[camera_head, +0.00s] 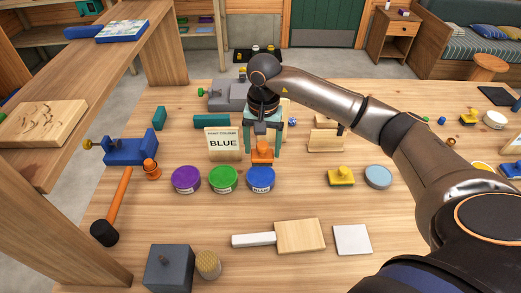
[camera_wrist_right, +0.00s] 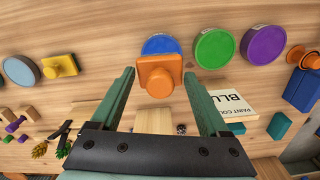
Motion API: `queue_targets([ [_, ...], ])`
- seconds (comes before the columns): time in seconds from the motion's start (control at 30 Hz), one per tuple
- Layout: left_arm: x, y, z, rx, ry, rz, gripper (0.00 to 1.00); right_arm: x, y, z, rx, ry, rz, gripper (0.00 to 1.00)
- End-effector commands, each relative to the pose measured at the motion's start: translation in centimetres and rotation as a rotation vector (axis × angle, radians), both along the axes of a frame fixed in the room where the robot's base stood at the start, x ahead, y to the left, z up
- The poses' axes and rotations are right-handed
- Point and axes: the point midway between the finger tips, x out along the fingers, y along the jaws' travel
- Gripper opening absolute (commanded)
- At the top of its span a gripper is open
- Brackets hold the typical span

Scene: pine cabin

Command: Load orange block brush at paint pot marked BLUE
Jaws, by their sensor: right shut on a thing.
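My right gripper (camera_head: 262,150) comes down over the table and is shut on the orange block brush (camera_head: 262,153). In the right wrist view the brush (camera_wrist_right: 158,76) sits between the two green fingers and overlaps part of the blue pot (camera_wrist_right: 161,43). The blue paint pot (camera_head: 260,179) stands just in front of the brush in the head view; whether they touch is unclear. Green (camera_head: 223,179) and purple (camera_head: 186,180) pots stand in a row to its left. A card (camera_head: 223,143) reading BLUE stands behind the pots. My left gripper is out of view.
A yellow brush (camera_head: 341,176) and a pale blue round pot (camera_head: 378,177) lie to the right. A wooden paddle (camera_head: 300,237), white tile (camera_head: 352,240) and grey block (camera_head: 168,268) are nearer. An orange-handled mallet (camera_head: 104,232) lies left.

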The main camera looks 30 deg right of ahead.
Motion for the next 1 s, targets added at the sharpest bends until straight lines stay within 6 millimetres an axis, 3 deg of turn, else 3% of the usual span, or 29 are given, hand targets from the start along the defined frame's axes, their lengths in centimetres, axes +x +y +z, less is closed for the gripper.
queue_targets([
  [0.37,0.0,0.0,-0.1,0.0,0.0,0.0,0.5,0.7,-0.9,-1.2,-0.009,0.002,0.003,0.34],
  [0.8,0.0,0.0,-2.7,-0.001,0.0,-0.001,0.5,0.6,-0.8,-5.5,-0.008,0.002,0.004,0.34],
  [1.0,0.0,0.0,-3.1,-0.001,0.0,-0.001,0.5,0.6,-0.9,-6.4,-0.009,0.001,0.003,0.34],
])
